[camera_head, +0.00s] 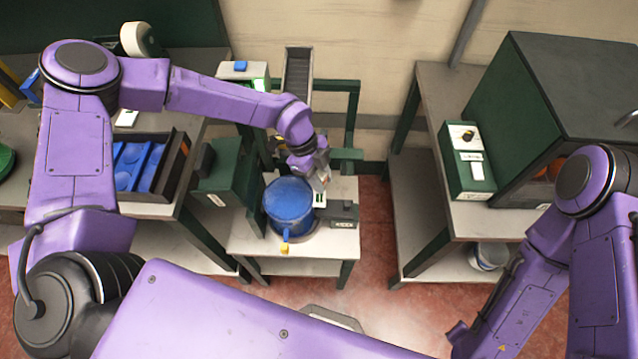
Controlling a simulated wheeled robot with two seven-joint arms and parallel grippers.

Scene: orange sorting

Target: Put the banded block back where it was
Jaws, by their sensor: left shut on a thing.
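My left gripper (321,180) reaches over the back right side of a blue pot (286,204) on the small middle table. No banded block shows clearly elsewhere. My right arm is at the right, and its gripper is not in view.
The pot has a yellow-ended spout (285,247) at its front. A grey box (345,214) stands right of it on the small table (262,243). A blue-lined tray (181,168) is at left. A green-and-white control box (469,160) and dark green cabinet (520,100) stand at right.

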